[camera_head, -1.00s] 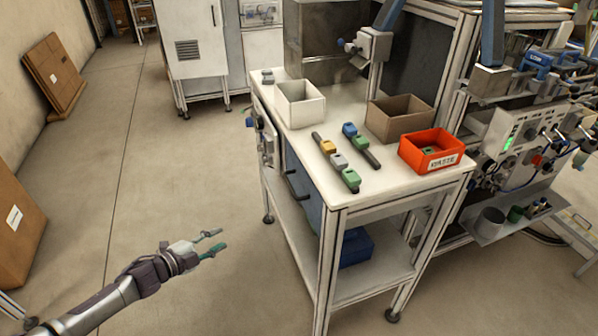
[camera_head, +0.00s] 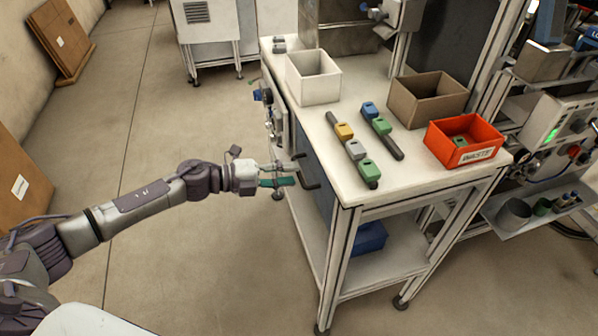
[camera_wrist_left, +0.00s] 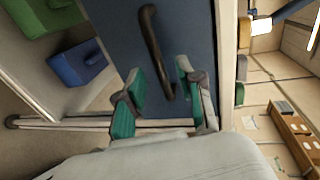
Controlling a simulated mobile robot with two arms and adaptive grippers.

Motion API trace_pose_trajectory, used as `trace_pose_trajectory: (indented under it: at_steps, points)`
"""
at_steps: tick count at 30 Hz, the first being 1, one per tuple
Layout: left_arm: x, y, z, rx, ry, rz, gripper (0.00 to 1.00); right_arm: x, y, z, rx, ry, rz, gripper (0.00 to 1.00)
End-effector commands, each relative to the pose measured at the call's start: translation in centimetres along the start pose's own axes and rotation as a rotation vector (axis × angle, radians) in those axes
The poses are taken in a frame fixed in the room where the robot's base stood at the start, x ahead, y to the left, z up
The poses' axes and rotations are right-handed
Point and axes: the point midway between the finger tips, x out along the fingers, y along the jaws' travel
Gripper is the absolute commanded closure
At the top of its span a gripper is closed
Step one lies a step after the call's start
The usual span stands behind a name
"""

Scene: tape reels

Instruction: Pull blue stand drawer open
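The blue drawer front (camera_head: 312,160) is on the left side of the white stand, under its top. It fills the upper middle of the left wrist view (camera_wrist_left: 195,30). Its dark bar handle (camera_head: 308,172) also shows in the left wrist view (camera_wrist_left: 152,45). My left gripper (camera_head: 285,174) is at the handle. In the left wrist view its green-padded fingers (camera_wrist_left: 160,82) are apart, with the handle's near end between them in the picture. I cannot tell whether they touch it. The drawer looks shut. My right gripper is not in view.
On the stand top (camera_head: 322,125) are a white box (camera_head: 313,78), a brown box (camera_head: 427,100), an orange bin (camera_head: 463,140) and two dark rails with coloured blocks. A blue bin (camera_head: 370,238) sits on the lower shelf. The floor left of the stand is clear.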

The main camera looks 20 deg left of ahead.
Motion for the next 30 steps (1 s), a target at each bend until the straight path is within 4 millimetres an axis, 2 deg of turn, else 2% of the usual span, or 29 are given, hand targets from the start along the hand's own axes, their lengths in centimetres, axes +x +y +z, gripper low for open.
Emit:
trace_pose_trajectory:
  at_steps: [3,6,17,18,24,30]
  points:
    - [1.9,0.0,0.0,0.0,0.0,-0.002,0.63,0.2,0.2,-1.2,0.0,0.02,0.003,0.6]
    - [2.8,0.0,0.0,-0.001,-0.001,-0.001,0.63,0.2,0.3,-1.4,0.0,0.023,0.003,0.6]
    - [3.3,0.0,0.0,-0.001,-0.001,0.0,0.63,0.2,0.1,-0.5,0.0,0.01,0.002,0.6]
    - [3.3,0.0,0.0,-0.001,-0.001,0.0,0.64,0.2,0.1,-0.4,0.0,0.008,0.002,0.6]
    - [3.3,0.0,0.0,-0.001,-0.001,0.0,0.98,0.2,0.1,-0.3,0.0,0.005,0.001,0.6]
    - [3.3,0.0,0.0,-0.001,-0.001,0.0,1.0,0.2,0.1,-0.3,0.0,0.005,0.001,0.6]
